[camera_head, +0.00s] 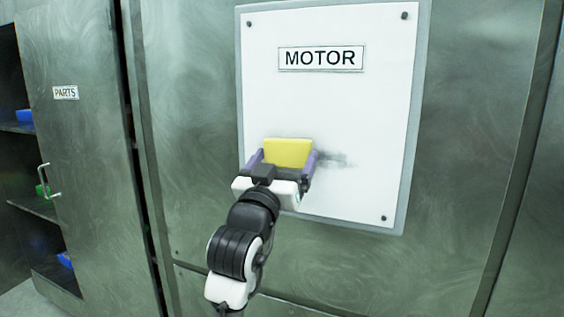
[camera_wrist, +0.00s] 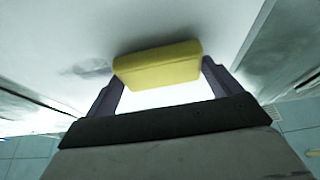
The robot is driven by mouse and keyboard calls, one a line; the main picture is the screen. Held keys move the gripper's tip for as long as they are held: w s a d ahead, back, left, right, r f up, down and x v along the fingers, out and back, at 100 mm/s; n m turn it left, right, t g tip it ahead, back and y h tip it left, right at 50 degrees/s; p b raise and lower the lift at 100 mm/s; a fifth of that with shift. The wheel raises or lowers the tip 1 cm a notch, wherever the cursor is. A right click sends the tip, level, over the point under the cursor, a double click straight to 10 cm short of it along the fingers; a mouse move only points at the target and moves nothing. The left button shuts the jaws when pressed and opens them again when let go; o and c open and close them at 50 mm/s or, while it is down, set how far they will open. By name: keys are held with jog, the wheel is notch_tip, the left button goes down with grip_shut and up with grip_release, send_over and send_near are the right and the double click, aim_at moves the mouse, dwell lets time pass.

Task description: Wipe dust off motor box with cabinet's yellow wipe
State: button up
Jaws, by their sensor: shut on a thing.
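The motor box (camera_head: 330,105) has a white front panel with a grey rim and a MOTOR label (camera_head: 320,58). A dark dust smudge (camera_head: 338,160) shows low on the panel, just right of my gripper; part of it may be hidden behind the wipe. My gripper (camera_head: 287,158) is shut on the yellow wipe (camera_head: 288,151), a thick block, in front of the lower panel. In the wrist view the yellow wipe (camera_wrist: 158,66) sits between the two purple fingers, at or very close to the white surface, with grey smudging around it. I cannot tell for certain whether it touches.
The cabinet labelled PARTS (camera_head: 65,92) stands at the left with its door (camera_head: 85,150) and handle. Its open shelves (camera_head: 35,205) hold blue and green items. Broad metal walls surround the panel. The space right of my arm is clear.

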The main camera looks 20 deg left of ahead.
aim_at(363, 156)
jog(key=shift+w, duration=0.1)
jog(key=shift+s+d+p, duration=0.2)
jog(key=shift+d+p, duration=0.9)
jog(key=shift+d, duration=6.05)
jog(key=shift+w+a+b, duration=0.2)
jog(key=shift+a+b, duration=0.45)
jog(key=shift+a, duration=6.55)
jog(key=s, duration=0.6)
jog(key=shift+s, duration=0.15)
jog(key=shift+s+a, duration=0.1)
jog(key=shift+s, duration=1.3)
